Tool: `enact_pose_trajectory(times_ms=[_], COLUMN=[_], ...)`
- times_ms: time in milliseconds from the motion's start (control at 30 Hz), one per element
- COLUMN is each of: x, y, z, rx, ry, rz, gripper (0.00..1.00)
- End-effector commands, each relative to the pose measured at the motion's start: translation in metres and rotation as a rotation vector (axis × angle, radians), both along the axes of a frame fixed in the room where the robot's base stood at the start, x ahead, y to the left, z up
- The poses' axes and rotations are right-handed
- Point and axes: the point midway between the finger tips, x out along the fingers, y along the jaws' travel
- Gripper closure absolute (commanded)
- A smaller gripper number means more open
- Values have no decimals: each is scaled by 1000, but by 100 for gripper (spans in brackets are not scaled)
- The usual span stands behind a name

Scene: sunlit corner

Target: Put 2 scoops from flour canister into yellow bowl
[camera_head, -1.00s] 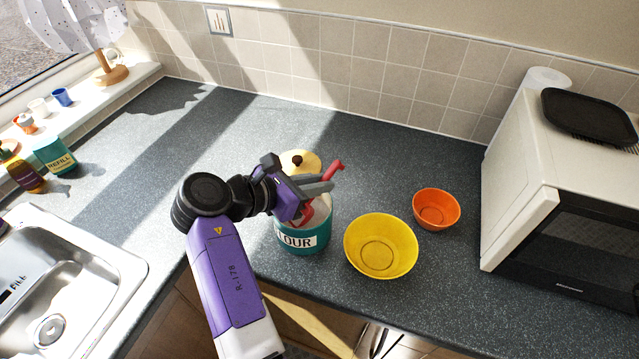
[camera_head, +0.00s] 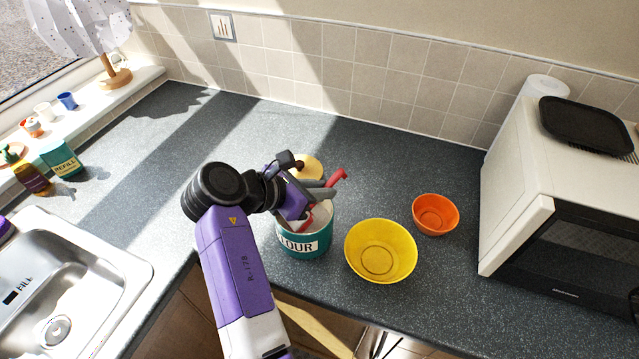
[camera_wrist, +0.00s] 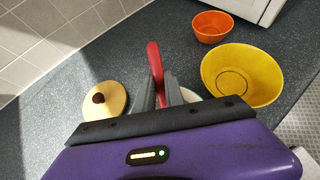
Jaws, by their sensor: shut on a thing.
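The teal flour canister (camera_head: 306,243) stands open on the counter, with pale contents showing at its mouth. My gripper (camera_head: 330,191) is over the canister's mouth, shut on a red scoop (camera_head: 339,176). The scoop's handle sticks up past the fingers and its lower part dips into the canister mouth; its bowl is mostly hidden. In the wrist view the red handle (camera_wrist: 155,62) rises between the grey fingers (camera_wrist: 160,95). The yellow bowl (camera_head: 380,251) stands right of the canister and looks empty. It also shows in the wrist view (camera_wrist: 243,76).
A cream lid (camera_head: 311,167) with a dark knob lies behind the canister. An orange bowl (camera_head: 435,214) stands behind and right of the yellow bowl, near the microwave (camera_head: 560,240). A sink (camera_head: 75,285) is at left. The counter behind the bowls is clear.

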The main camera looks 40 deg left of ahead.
Motion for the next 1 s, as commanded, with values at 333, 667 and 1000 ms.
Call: enact_pose_trajectory(times_ms=[333, 667, 1000], x=[8, 21, 29], y=[-2, -6, -8], z=[22, 41, 53], rx=[28, 105, 177], ry=[68, 286, 524], rz=[-3, -8, -4], gripper=[100, 100, 100])
